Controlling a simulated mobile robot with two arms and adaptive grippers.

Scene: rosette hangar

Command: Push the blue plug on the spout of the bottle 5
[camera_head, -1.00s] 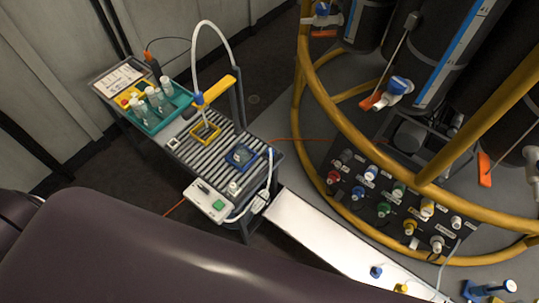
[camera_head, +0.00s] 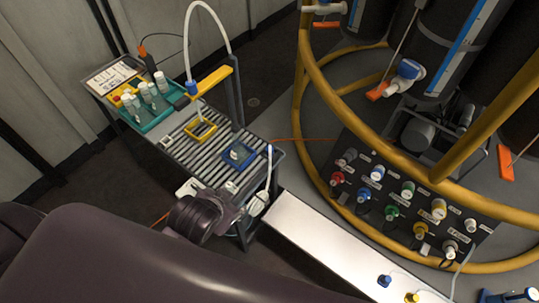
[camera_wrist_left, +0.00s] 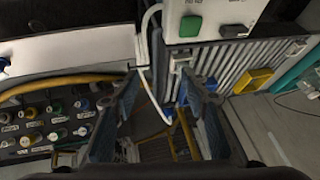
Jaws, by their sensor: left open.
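Large dark bottles (camera_head: 432,45) stand in the yellow ring frame at the upper right of the head view. One has a white spout with a blue piece (camera_head: 410,68) on it. I cannot read bottle numbers, so I cannot tell which is bottle 5. My left gripper (camera_head: 232,207) is over the near side of the roller table, far from the bottles. In the left wrist view its fingers (camera_wrist_left: 162,105) are apart and nothing is between them. My right gripper is not in view.
The roller table (camera_head: 180,152) carries a teal tray (camera_head: 158,122) of small bottles, a yellow frame and a blue frame (camera_head: 252,153). A panel of coloured connectors (camera_head: 405,208) sits inside the yellow ring (camera_head: 300,120). The white bench (camera_head: 310,240) is mostly bare.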

